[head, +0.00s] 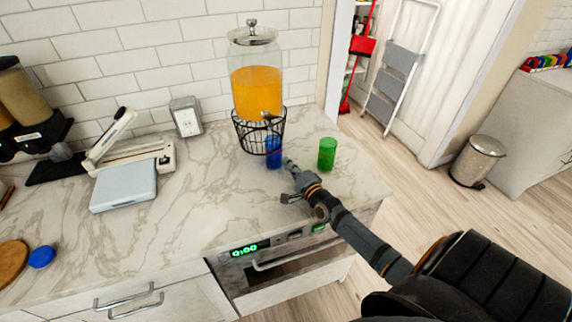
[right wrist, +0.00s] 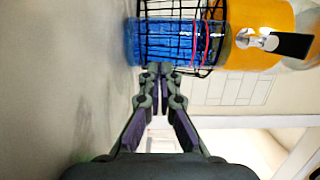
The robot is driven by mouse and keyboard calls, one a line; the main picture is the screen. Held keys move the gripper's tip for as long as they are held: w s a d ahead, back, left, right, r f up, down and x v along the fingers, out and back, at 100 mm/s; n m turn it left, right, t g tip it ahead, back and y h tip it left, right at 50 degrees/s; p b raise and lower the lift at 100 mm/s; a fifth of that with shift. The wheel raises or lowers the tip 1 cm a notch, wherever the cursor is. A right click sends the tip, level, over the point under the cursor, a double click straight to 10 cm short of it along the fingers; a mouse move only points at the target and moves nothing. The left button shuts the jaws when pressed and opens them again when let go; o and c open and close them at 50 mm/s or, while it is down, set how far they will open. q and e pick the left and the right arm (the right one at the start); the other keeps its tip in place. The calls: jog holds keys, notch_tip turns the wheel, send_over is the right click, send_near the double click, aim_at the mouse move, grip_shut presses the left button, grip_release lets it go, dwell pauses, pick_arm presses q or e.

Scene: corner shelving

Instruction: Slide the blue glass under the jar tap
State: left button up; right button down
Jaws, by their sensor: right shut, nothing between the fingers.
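The glass jar (head: 256,88) holds orange liquid and stands in a black wire stand (head: 243,137). Its tap (head: 268,116) points toward the front. The blue glass (head: 273,158) stands upright at the front of the stand, roughly below the tap. In the right wrist view, the blue glass (right wrist: 134,42) appears beside the wire stand, with the tap (right wrist: 262,41) to the right. My right gripper (head: 288,163) is shut and empty, its fingertips close to the glass's front right side. They also show in the wrist view (right wrist: 156,70); contact is unclear. My left gripper is out of view.
A green glass (head: 327,154) stands right of the blue glass, near my right arm. A white scale (head: 124,186) and a switch box (head: 187,117) are to the left. The marble counter (head: 190,220) is clear in the front middle. Its right edge is close to the green glass.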

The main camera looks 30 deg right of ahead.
jog(key=shift+s, duration=0.1)
jog(key=shift+w+a, duration=0.25)
jog(key=shift+a, duration=0.05)
jog(key=shift+w+a, duration=0.45)
jog(key=shift+w, duration=0.1)
jog(key=shift+s, duration=0.25)
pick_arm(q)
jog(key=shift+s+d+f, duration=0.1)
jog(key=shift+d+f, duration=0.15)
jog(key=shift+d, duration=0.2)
pick_arm(e)
jog(key=s, duration=1.1)
jog(key=shift+s+a, duration=0.15)
jog(key=shift+s, duration=0.15)
